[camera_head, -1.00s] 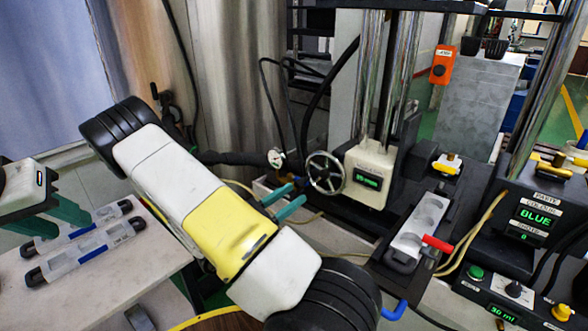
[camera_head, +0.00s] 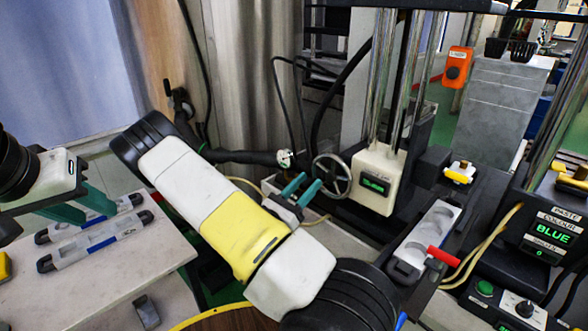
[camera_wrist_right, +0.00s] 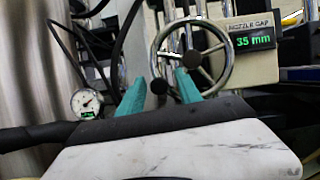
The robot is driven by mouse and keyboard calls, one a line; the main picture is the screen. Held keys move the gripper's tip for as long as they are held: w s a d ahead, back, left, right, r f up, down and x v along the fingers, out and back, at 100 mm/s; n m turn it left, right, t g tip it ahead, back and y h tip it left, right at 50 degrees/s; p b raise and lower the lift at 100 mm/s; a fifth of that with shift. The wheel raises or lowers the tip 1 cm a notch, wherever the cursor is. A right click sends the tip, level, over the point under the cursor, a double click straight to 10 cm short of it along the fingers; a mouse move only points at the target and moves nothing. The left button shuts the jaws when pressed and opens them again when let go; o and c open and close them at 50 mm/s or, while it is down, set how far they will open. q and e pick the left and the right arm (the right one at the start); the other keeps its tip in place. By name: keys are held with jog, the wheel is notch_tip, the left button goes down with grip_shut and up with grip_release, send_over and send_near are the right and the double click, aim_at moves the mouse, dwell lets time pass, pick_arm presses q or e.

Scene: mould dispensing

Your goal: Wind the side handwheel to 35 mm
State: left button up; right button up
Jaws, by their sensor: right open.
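The side handwheel (camera_head: 332,176) is a silver spoked wheel left of a cream box with a green display (camera_head: 376,185). In the right wrist view the handwheel (camera_wrist_right: 228,62) has a dark knob (camera_wrist_right: 159,86) at its lower left, and the NOZZLE GAP display (camera_wrist_right: 254,42) reads 35 mm. My right gripper (camera_head: 302,189) is open just left of the wheel. In its wrist view the teal fingers (camera_wrist_right: 158,88) stand apart, with the knob between them in the picture; whether they touch is unclear. My left gripper (camera_head: 79,206) is at the left, its teal fingers apart and empty.
Two pale moulds with dark ends, one lower (camera_head: 100,243), lie on the left table (camera_head: 100,285). A small gauge (camera_wrist_right: 86,103) is left of the wheel. A paste unit (camera_head: 535,222) reads BLUE.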

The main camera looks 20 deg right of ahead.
aim_at(314, 178)
jog(key=shift+x, duration=1.8)
jog(key=shift+c, duration=0.2)
grip_shut()
jog(key=shift+s, duration=0.1)
